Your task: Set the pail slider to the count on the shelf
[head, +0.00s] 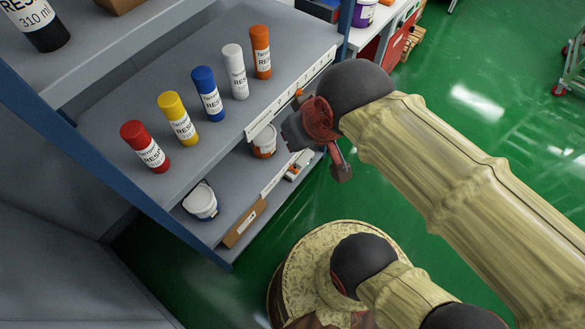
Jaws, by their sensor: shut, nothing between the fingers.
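Two pails stand on the lower shelf (238,178): a white pail with a blue band (201,203) near the front left, and a white-and-orange pail (264,143) farther back. Part of the lower shelf is hidden under the upper shelf and behind my gripper. Along the lower shelf's front edge run a pale strip (275,180) and a small orange-and-dark piece (293,172), perhaps the slider; its setting is too small to read. My gripper (296,131) is shut and empty, in front of the shelf edge and above that piece in the picture. Whether it touches anything, I cannot tell.
Red (145,147), yellow (178,119), blue (208,94), white (235,72) and orange (260,53) cartridges stand on the upper shelf. A white strip (262,122) lines its edge. A brown label piece (244,223) sits at the lower edge.

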